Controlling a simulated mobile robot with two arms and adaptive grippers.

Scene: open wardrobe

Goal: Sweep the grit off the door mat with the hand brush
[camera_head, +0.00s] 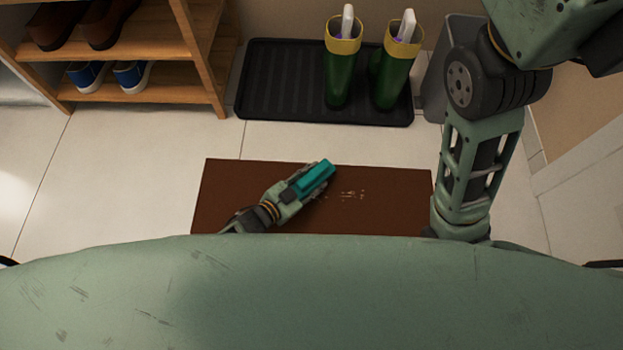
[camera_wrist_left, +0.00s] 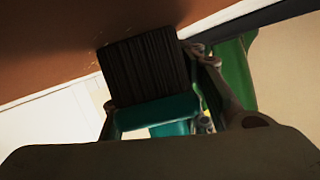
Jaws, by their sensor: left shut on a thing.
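The brown door mat (camera_head: 400,205) lies on the tiled floor in front of me; it also shows in the left wrist view (camera_wrist_left: 40,60). A small patch of pale grit (camera_head: 350,194) lies on it, right of its middle. My left gripper (camera_head: 308,184) is over the mat, just left of the grit, shut on the teal hand brush (camera_head: 318,173). In the left wrist view the brush's dark bristles (camera_wrist_left: 145,70) point toward the mat; I cannot tell if they touch it. My right arm shows at the right, but its gripper is not in view.
A black boot tray (camera_head: 280,85) with green boots (camera_head: 338,78) stands behind the mat. A wooden shoe rack (camera_head: 150,105) is at the back left, and a grey bin (camera_head: 437,85) right of the tray. The floor left of the mat is clear.

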